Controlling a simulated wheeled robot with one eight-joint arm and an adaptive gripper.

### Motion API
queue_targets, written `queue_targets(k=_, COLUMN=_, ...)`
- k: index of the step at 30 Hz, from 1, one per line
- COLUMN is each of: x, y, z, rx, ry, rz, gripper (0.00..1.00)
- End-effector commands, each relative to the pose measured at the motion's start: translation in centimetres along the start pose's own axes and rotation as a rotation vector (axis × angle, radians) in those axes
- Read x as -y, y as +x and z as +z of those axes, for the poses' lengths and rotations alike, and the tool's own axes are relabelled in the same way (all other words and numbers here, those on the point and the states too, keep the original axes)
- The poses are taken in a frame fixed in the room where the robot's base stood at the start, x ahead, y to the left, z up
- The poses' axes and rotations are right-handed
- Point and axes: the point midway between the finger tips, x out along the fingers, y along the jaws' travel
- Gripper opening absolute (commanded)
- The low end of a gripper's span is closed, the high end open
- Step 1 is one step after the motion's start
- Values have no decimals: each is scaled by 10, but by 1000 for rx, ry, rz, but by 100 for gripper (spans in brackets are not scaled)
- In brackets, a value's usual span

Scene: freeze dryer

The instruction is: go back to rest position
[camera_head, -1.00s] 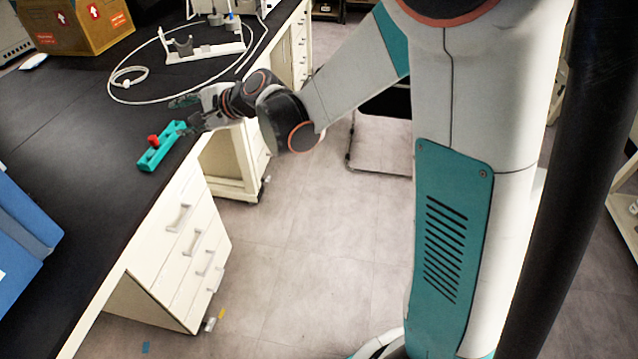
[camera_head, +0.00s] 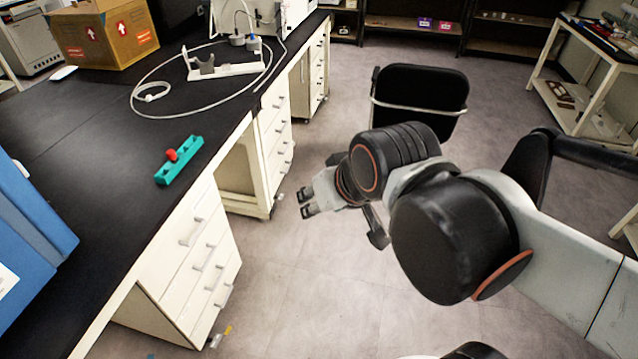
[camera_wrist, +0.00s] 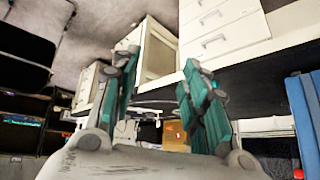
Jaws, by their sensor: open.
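My gripper (camera_head: 306,202) is open and empty in the head view. It hangs over the floor, to the right of the black bench (camera_head: 100,150) and clear of its edge. In the wrist view its two teal-padded fingers (camera_wrist: 160,105) stand apart with nothing between them. A teal rack (camera_head: 184,167) with a red-topped piece (camera_head: 171,155) lies on the bench near its right edge, apart from my gripper.
A black chair (camera_head: 425,90) stands behind my arm. White drawers (camera_head: 205,255) are under the bench. A cardboard box (camera_head: 105,35), a white stand with a cable (camera_head: 222,68) and blue binders (camera_head: 30,230) are on the bench. Shelves line the back.

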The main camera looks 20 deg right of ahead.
Motion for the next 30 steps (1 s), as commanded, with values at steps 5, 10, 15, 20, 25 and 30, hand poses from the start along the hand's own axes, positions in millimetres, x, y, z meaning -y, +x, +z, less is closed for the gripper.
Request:
queue_targets(k=5, x=-12, y=-6, z=17, rx=9, ry=-79, rz=44, gripper=41)
queue_targets(k=10, x=-14, y=-7, z=18, rx=10, ry=-89, rz=48, gripper=41)
queue_targets(k=15, x=-13, y=-6, z=18, rx=10, ry=-87, rz=47, gripper=41)
queue_targets(k=20, x=-13, y=-6, z=17, rx=10, ry=-86, rz=47, gripper=46)
queue_targets(k=25, x=-8, y=-4, z=11, rx=6, ry=-59, rz=31, gripper=46)
queue_targets(k=30, x=14, y=8, z=-22, rx=-6, ry=87, rz=-49, gripper=46)
